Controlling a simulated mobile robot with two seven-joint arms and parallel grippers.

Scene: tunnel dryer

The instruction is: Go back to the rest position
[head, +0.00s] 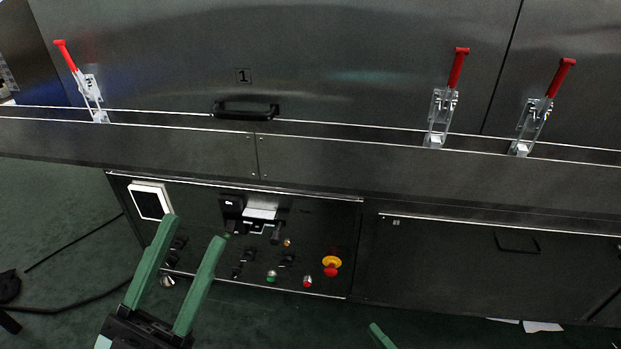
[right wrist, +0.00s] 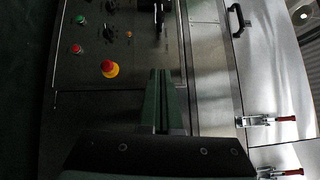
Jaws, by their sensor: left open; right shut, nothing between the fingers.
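My left gripper (head: 197,228) is open and empty, its two green fingers spread in front of the control panel (head: 325,215) in the head view. My right gripper shows only as one green fingertip (head: 380,337) at the bottom edge of the head view. In the right wrist view my right gripper (right wrist: 160,72) has its green fingers together with nothing between them. It is apart from the panel, to the right of the red and yellow emergency stop button (right wrist: 109,69).
The dryer's metal front fills the view, with a black handle (head: 246,110) under the number 1. Red-handled toggle clamps stand along the ledge at left (head: 91,95), centre right (head: 441,110) and right (head: 532,120). A cable (head: 75,243) lies on the green floor.

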